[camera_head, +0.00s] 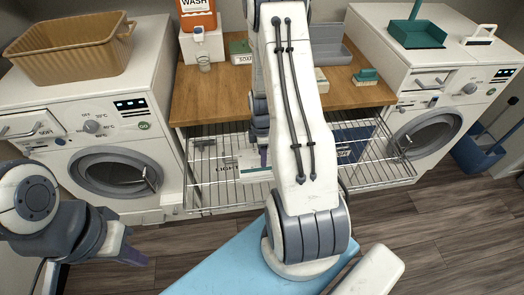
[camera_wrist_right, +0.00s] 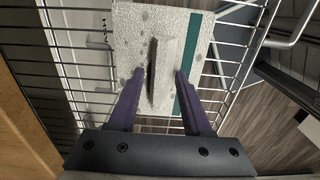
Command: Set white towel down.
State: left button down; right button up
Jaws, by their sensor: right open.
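The white towel (camera_wrist_right: 152,50) lies flat on the wire rack in the right wrist view. It is speckled, with a teal stripe along its right side and a raised ridge in its middle. In the head view, part of the towel (camera_head: 254,164) shows below my right gripper (camera_head: 262,152). My right gripper (camera_wrist_right: 155,82) is open, with one purple finger on each side of the ridge. I cannot tell whether the fingers touch it. My left gripper (camera_head: 134,257) hangs low at the left, away from the towel; its jaw opening is unclear.
The wire rack (camera_head: 389,174) is under the wooden counter (camera_head: 205,96), between two washing machines (camera_head: 105,135) (camera_head: 425,95). A white LIGHT label (camera_head: 226,166) and a dark blue panel (camera_head: 352,149) show at the rack. A tan basket (camera_head: 75,58) stands on the left machine.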

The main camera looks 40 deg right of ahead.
notch_tip(320, 180, up, 12)
jog(key=b, duration=0.1)
jog(key=a+r, duration=0.4)
jog(key=a, duration=0.7)
jog(key=s+a+r+m, duration=0.2)
jog(key=s+a+r, duration=0.1)
jog(key=s+a, duration=0.5)
jog(key=s+a+r+m+y, duration=0.1)
jog(key=s+a+r+m, duration=0.1)
jog(key=s+a, duration=0.6)
jog(key=a+r, duration=0.1)
jog(key=a, duration=0.3)
jog(key=shift+s+r, duration=0.2)
jog(key=shift+r, duration=0.1)
